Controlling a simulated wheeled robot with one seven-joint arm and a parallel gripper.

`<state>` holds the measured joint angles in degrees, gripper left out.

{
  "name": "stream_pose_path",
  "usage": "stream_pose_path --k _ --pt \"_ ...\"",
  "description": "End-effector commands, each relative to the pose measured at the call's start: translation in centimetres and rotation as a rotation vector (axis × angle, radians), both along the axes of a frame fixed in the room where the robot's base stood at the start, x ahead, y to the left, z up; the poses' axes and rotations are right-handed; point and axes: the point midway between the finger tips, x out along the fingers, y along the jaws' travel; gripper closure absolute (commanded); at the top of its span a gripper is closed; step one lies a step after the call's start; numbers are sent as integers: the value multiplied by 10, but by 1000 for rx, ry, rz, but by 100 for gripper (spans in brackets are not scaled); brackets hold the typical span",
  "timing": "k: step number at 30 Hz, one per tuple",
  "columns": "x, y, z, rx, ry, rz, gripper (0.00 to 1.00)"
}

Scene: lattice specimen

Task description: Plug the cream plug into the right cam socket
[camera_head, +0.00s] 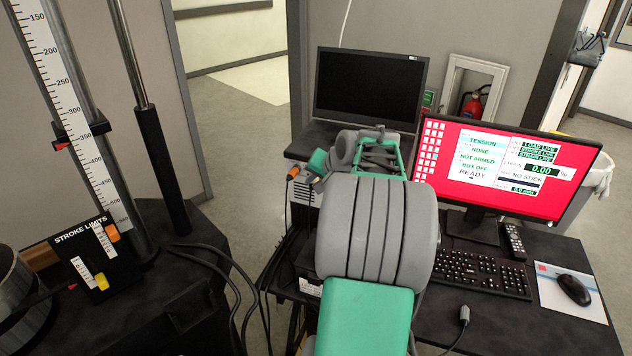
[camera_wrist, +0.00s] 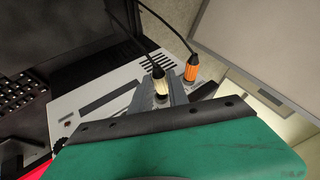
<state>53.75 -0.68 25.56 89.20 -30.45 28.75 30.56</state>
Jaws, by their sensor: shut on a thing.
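The cream plug (camera_wrist: 160,86) shows in the wrist view with a black cable leading up from it. My gripper (camera_wrist: 166,96) is shut on it, just in front of a light grey box (camera_wrist: 105,82) with vent slots. An orange plug (camera_wrist: 191,69) stands in the box's face right beside the cream plug; it also shows in the head view (camera_head: 293,173). The right cam socket cannot be made out; the cream plug's lower end is hidden by my fingers, so I cannot tell whether it is inserted. In the head view my arm hides most of the box and the cream plug.
A dark monitor (camera_head: 368,88) stands behind the box. A red-screen monitor (camera_head: 505,165), keyboard (camera_head: 485,272) and mouse (camera_head: 574,289) are on the desk at right. A loose grey connector (camera_head: 464,316) lies in front. The stroke limits panel (camera_head: 88,258) and black cables are at left.

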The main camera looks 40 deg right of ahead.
Motion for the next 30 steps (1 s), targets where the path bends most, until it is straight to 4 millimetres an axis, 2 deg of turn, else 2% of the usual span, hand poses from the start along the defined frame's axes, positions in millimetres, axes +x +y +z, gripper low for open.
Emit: stream_pose_path --k 15,30 --pt "0 0 1 0 2 -3 100" --pt "3 4 4 16 94 -122 100"
